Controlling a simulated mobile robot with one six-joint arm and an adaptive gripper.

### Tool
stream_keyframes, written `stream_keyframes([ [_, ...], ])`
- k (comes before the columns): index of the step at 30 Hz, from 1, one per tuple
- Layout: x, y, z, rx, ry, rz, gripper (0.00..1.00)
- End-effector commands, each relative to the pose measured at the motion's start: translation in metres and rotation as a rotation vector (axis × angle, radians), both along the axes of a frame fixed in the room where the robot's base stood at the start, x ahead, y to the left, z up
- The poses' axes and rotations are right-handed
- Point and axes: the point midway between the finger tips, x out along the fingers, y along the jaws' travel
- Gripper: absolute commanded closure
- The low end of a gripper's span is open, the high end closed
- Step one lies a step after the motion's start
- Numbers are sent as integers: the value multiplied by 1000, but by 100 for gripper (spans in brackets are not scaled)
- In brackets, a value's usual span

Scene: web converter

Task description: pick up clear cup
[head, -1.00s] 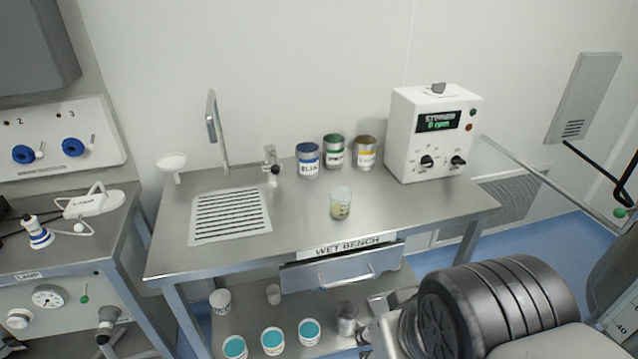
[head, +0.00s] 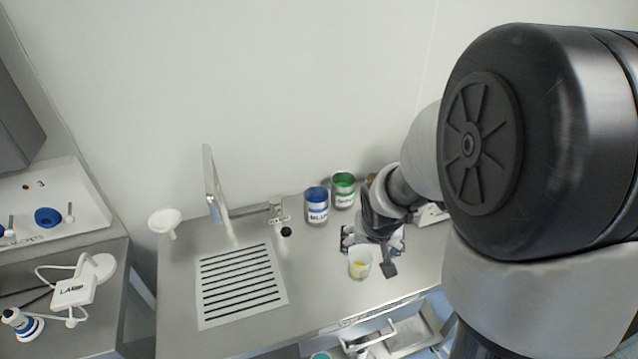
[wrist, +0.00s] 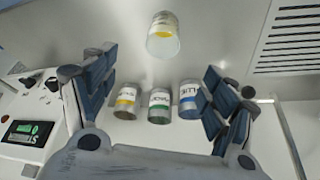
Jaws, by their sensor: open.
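The clear cup (head: 360,263) stands upright on the steel bench, with something yellowish inside it. It also shows in the wrist view (wrist: 163,38) at the top centre, beyond and between my fingers. My gripper (head: 368,255) is at the cup in the head view, with a dark finger to either side. In the wrist view my gripper (wrist: 160,88) is open, its blue-grey finger pads wide apart with nothing held. I cannot tell whether a finger touches the cup.
A blue-labelled can (head: 316,206) and a green-labelled can (head: 342,190) stand behind the cup; a yellow-labelled can (wrist: 127,103) is beside them. The white stirrer box (wrist: 35,125) is near. The drain grate (head: 240,285) and tap (head: 213,185) lie left, with bare bench between.

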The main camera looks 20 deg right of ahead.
Motion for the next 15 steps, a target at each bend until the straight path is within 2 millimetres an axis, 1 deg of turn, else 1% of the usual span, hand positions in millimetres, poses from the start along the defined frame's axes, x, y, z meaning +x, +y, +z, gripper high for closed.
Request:
stream_keyframes([
  [4, 8, -4, -26, 2, 3, -2, 22],
  [12, 29, -12, -83, 2, 3, -1, 22],
  [15, 36, -15, -99, 1, 2, -1, 22],
])
